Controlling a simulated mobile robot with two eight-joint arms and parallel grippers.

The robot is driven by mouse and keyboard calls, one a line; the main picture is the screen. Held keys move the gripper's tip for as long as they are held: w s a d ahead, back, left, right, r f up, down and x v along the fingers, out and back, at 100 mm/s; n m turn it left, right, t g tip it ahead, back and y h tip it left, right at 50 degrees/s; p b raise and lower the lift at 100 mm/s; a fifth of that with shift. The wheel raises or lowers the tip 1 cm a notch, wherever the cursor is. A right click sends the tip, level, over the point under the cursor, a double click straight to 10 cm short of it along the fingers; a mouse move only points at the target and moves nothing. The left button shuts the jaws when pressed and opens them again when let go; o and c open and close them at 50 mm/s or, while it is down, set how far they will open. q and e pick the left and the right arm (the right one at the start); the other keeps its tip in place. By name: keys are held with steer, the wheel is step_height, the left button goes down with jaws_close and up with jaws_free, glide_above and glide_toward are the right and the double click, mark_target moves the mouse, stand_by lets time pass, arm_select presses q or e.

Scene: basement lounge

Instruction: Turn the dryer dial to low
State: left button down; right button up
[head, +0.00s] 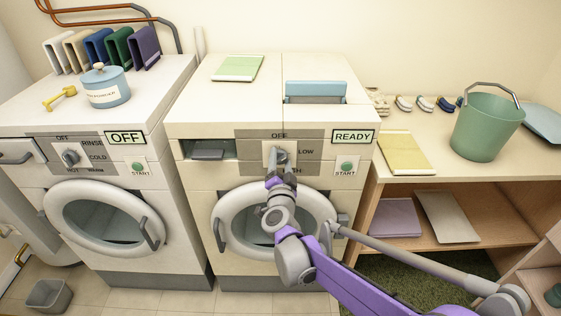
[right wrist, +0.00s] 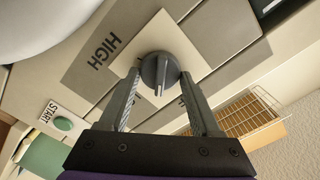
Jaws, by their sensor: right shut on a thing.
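The dryer (head: 190,128) is the white machine in the middle of the head view, with a READY display (head: 354,136). Its grey dial (head: 281,156) sits on a light plate in a grey panel. OFF is printed above the dial and LOW to its right; the label below is partly hidden by my arm. In the right wrist view the dial (right wrist: 159,70) stands between the fingers of my right gripper (right wrist: 160,80), which is shut on it. HIGH shows at upper left there. Which label the dial points at is unclear. My left gripper is not in view.
A START button (head: 346,166) sits right of the dial, above the round dryer door (head: 232,205). The washer (head: 120,160) with an OFF display stands left. A shelf unit (head: 450,181) with a green bucket (head: 486,127) stands right. A wire rack (right wrist: 250,115) shows in the wrist view.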

steer(key=m, duration=0.6)
steer(key=shift+f, duration=0.1)
stand_by(0.5)
steer(key=o, duration=1.3)
steer(key=shift+d, duration=0.1)
steer(key=shift+o, duration=0.2)
steer(key=shift+s, duration=0.1)
steer(key=s, duration=1)
steer(key=shift+s, duration=0.35)
